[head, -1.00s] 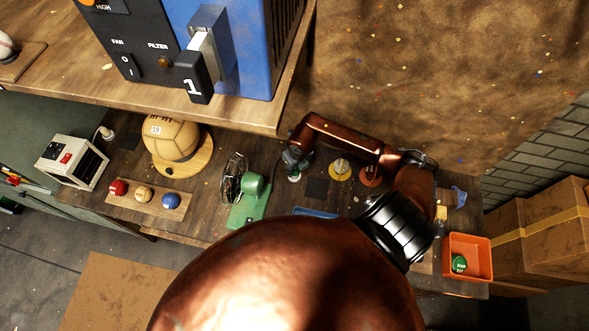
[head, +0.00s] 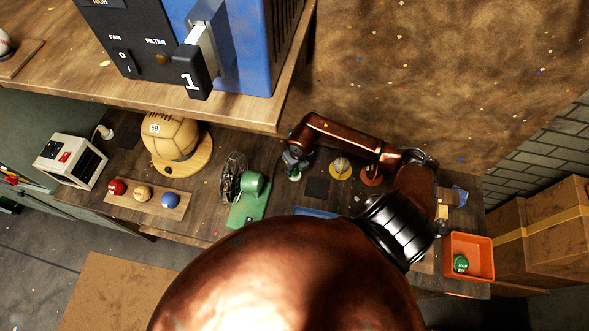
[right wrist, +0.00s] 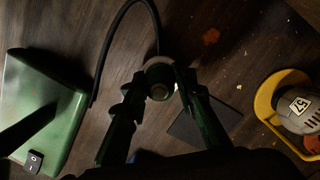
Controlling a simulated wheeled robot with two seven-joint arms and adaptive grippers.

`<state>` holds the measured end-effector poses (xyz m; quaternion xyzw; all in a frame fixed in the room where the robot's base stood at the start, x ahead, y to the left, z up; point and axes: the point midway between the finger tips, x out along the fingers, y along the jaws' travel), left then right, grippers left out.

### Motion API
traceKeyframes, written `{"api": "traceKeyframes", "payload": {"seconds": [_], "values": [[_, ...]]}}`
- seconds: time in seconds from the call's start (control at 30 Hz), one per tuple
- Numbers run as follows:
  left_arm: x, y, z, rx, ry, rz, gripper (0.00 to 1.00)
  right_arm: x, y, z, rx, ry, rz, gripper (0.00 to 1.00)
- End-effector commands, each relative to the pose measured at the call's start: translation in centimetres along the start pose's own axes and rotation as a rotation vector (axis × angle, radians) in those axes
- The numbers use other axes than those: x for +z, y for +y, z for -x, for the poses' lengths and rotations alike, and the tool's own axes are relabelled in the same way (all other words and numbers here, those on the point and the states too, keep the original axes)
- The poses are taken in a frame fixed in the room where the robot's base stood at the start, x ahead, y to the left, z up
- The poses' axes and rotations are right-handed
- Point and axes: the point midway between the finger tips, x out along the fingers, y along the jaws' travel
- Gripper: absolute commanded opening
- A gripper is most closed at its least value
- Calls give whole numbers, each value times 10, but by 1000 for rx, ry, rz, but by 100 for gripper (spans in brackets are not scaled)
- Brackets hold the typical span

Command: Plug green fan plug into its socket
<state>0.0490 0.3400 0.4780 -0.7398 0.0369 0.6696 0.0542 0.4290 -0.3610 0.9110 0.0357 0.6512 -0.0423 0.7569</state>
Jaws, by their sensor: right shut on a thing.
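The green fan (head: 248,203), with a dark wire guard, stands on the lower bench in the head view. Its green base (right wrist: 45,105) and switch show at the left of the right wrist view. A black cord (right wrist: 103,65) curves to a small round pale and green piece (right wrist: 158,78) between my right fingers; it appears to be the fan plug. My right gripper (head: 293,165) is shut on it, low over the bench, right of the fan. The fingers hide much of it, and I cannot tell whether a socket is beneath it. My left gripper is not in view.
A dark square pad (head: 317,188) and a yellow ring piece (head: 340,168) lie right of the gripper. An orange bin (head: 480,273) is at the right end. A ball on a wooden stand (head: 172,137) is left of the fan. The upper shelf (head: 150,98) overhangs the bench.

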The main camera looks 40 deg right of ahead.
Motion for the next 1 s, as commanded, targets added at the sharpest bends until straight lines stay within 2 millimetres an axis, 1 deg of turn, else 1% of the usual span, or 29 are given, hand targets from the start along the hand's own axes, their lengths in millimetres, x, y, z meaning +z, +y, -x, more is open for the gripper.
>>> {"api": "traceKeyframes", "payload": {"seconds": [0.1, 0.13, 0.4, 0.43, 0.67, 0.77, 0.87, 1.0], "values": [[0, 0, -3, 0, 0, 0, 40, 0, 0, -3, 0, -1, 0, 4], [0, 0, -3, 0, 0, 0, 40, 0, 0, -3, 0, 0, 0, 26], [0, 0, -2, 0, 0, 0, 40, 0, 0, -2, 0, 0, 0, 45], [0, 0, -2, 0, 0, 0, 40, 0, 0, -2, 0, 0, 0, 46], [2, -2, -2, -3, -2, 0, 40, -1, 0, -2, 0, 1, 0, 46], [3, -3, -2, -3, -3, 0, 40, 0, 0, 2, -1, 0, 1, 46], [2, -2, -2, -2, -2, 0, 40, 1, -1, 13, -2, -2, 3, 46], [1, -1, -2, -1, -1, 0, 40, 1, -1, 40, -2, -3, 4, 46]]}}
